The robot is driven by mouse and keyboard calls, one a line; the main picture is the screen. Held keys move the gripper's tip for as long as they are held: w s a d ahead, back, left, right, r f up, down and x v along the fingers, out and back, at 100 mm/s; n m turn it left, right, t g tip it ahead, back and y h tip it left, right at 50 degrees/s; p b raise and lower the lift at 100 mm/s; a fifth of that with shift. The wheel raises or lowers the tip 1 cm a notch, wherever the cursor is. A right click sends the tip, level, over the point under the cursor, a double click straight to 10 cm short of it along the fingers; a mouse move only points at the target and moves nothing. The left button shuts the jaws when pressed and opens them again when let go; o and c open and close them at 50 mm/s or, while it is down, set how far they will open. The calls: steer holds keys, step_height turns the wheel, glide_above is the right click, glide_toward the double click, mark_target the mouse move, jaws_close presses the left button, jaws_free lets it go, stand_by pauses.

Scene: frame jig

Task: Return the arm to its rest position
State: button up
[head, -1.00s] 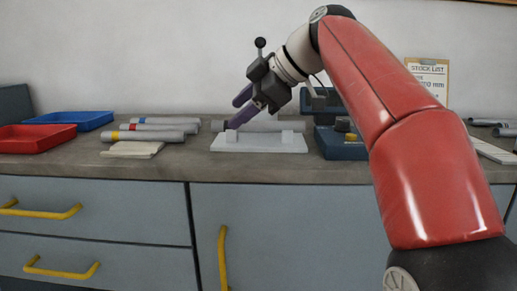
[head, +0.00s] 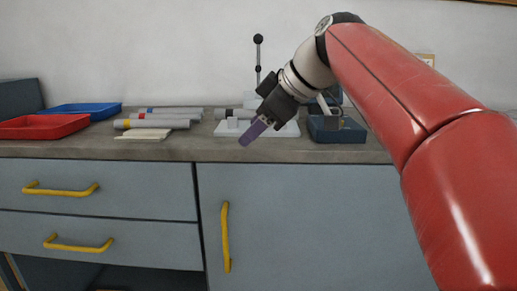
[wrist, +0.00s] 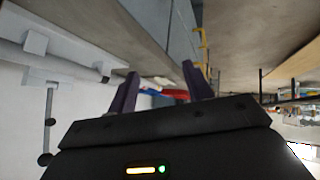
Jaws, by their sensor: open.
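My gripper (head: 252,132) with its purple fingers is in front of the white jig (head: 284,130) in the head view, pointing down and to the left. In the wrist view the two fingers of my gripper (wrist: 158,90) stand apart with nothing between them. The jig also shows in the wrist view (wrist: 50,50), off to the left of the fingers. My red arm reaches in from the right and hides part of the counter.
Grey tubes with coloured bands (head: 152,123) lie on the counter (head: 190,147) left of the jig. A red tray (head: 42,126) and a blue tray (head: 85,111) stand farther left. Drawers with yellow handles are below.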

steer(key=s+d+f+m+h, duration=0.2)
steer(key=s+d+f+m, duration=0.3)
steer(key=s+f, duration=0.2)
steer(key=s+d+f+m+h, duration=0.3)
steer(key=s+d+f+m, duration=0.2)
steer(key=f, duration=0.7)
steer(key=s+d+f+m+h, duration=0.2)
steer(key=s+d+f+m, duration=0.3)
steer(key=s+f, duration=0.4)
steer(key=shift+s+d+f+m+t, duration=0.2)
steer(key=shift+d+f+m+t, duration=0.15)
steer(key=shift+f, duration=0.35)
